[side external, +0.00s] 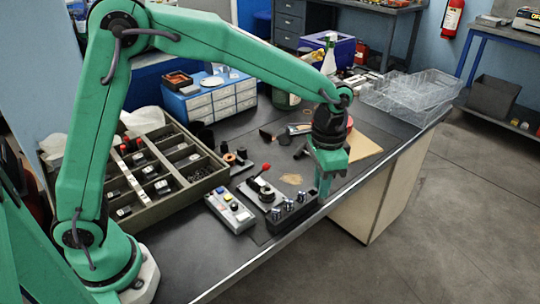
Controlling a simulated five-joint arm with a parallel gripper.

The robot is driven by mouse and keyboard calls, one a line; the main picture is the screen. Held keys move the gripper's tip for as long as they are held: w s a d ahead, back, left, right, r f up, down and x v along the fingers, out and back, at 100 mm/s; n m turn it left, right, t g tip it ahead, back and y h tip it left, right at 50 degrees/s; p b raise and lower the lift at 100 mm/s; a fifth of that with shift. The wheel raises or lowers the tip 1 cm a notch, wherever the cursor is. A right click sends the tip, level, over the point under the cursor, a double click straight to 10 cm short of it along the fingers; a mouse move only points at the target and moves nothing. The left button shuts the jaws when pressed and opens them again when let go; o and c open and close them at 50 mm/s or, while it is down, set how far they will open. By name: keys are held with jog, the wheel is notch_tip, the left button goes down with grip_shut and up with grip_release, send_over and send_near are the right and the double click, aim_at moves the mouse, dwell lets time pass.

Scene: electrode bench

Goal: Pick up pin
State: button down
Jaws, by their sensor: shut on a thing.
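My gripper (324,190) points down at the right end of a black block (292,217) near the front edge of the bench. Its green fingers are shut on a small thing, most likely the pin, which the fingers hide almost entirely. The black block holds a row of silver-topped pins (288,206) standing upright to the left of the fingers. I cannot tell whether the held pin still sits in the block or is clear of it.
A grey control box (230,212) and a red-knobbed lever unit (262,192) stand left of the block. A compartment tray (150,173), drawer unit (215,97) and clear bins (410,92) lie farther off. A tan board (366,146) lies behind my gripper.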

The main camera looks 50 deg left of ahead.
jog(key=shift+s+d+r, duration=0.3)
jog(key=shift+d, duration=0.05)
jog(key=shift+a, duration=0.1)
dwell(0.4)
jog(key=s+a+f+n, duration=0.1)
jog(key=a+n, duration=0.5)
jog(key=a, duration=1.1)
jog(key=shift+f, duration=0.2)
jog(key=shift+s+d+f, duration=0.1)
jog(key=shift+f, duration=0.05)
jog(key=shift+f, duration=2.35)
jog(key=shift+f, duration=1.95)
dwell(0.7)
